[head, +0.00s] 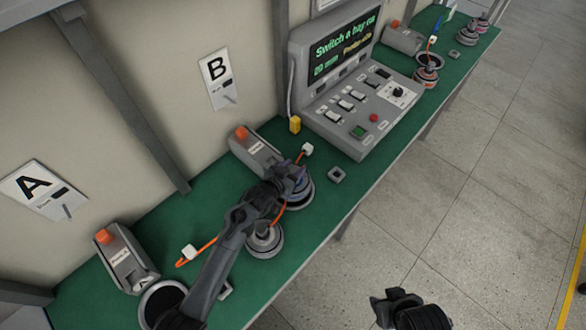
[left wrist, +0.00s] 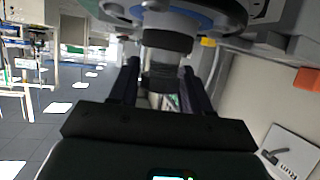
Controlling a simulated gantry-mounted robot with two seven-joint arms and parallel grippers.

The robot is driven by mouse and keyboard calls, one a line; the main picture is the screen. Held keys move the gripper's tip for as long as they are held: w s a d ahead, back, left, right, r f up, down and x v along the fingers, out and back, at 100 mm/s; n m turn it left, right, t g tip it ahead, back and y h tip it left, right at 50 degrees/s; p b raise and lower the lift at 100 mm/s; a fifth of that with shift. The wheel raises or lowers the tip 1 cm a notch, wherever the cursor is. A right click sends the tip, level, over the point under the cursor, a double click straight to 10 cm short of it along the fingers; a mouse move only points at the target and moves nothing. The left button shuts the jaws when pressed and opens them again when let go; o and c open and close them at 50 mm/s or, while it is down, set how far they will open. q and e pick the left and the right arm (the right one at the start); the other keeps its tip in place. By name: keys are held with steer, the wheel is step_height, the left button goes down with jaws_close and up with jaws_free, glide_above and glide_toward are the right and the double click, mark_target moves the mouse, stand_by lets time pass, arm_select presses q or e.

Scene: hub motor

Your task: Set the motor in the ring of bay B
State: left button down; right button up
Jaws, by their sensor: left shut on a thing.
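My left gripper (head: 288,180) is over the bay B place, shut on a hub motor (head: 301,196). The motor is a grey disc with a dark, bluish top, partly hidden by the gripper. In the left wrist view the gripper fingers (left wrist: 163,88) are on both sides of the motor's dark shaft, with its blue-ringed disc (left wrist: 207,18) beyond. The ring of bay B cannot be made out beneath the motor, so I cannot tell whether it is seated. My right gripper (head: 398,308) is at the bottom of the head view, away from the bench; its jaws are unclear.
A second grey motor (head: 264,243) stands close in front of the held one. An orange cable with a white connector (head: 307,149) rises behind. Bay B's grey box (head: 254,150) and the switch console (head: 352,110) are near. Bay A's ring (head: 146,298) is at lower left.

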arm_select(q)
steer(key=shift+w, duration=0.1)
stand_by(0.5)
steer(key=shift+f+b, duration=0.1)
steer(key=shift+b, duration=0.25)
steer(key=shift+f, duration=0.35)
steer(key=shift+f+b, duration=0.45)
steer(key=shift+b, duration=0.1)
steer(key=shift+f+b, duration=0.55)
steer(key=shift+f, duration=0.2)
stand_by(0.5)
